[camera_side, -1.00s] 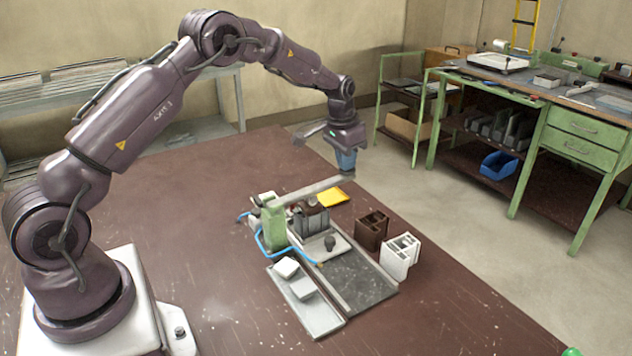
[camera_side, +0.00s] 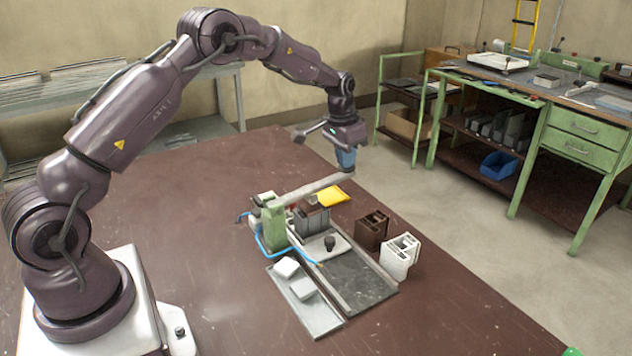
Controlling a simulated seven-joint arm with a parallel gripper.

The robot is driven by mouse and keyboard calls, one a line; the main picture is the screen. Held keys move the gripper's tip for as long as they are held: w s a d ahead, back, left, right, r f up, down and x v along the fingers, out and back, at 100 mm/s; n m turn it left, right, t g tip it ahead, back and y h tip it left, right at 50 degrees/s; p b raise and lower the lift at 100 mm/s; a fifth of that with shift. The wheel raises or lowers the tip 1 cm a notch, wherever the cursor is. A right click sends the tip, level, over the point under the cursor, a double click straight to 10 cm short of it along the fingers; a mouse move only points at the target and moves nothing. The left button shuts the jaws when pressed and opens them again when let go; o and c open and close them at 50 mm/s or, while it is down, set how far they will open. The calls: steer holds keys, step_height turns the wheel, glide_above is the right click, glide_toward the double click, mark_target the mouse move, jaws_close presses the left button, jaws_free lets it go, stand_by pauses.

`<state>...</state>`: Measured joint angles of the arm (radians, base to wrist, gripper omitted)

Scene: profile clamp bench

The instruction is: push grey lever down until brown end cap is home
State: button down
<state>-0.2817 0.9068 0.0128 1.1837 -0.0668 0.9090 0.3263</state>
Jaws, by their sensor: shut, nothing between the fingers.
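The grey lever (camera_side: 318,187) runs from the green clamp post (camera_side: 274,222) up and right to its free end under my gripper. My gripper (camera_side: 346,168) is shut and empty, its blue fingers pointing down at that free end. The fingertips look to be at or just above the lever; I cannot tell whether they touch. A grey profile block (camera_side: 313,222) stands in the fixture below the lever. Its dark brownish top, probably the brown end cap (camera_side: 311,203), is partly hidden by the lever. I cannot tell how far it is seated.
A brown hollow block (camera_side: 371,231) and a white hollow block (camera_side: 400,257) stand right of the fixture. A yellow tray (camera_side: 334,195) lies behind it. A pale tray (camera_side: 318,321) with white blocks lies in front. A blue hose (camera_side: 262,245) curves round the post.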

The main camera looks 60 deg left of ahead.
steer(key=shift+r, duration=3.5)
steer(key=s+f, duration=0.1)
steer(key=s+d+f+n, duration=0.1)
steer(key=s, duration=0.1)
steer(key=shift+g, duration=0.4)
steer(key=s+d+r+t, duration=0.1)
steer(key=s+d+r, duration=0.3)
steer(key=s, duration=0.6)
steer(key=s+d+r+t, duration=0.2)
steer(key=s+d+r, duration=0.3)
steer(key=s, duration=0.5)
steer(key=s+d+r+m+t, duration=0.1)
steer(key=s+d+r, duration=0.4)
steer(key=s, duration=0.5)
steer(key=shift+s+t, duration=0.25)
steer(key=shift+t, duration=0.05)
steer(key=shift+r, duration=0.1)
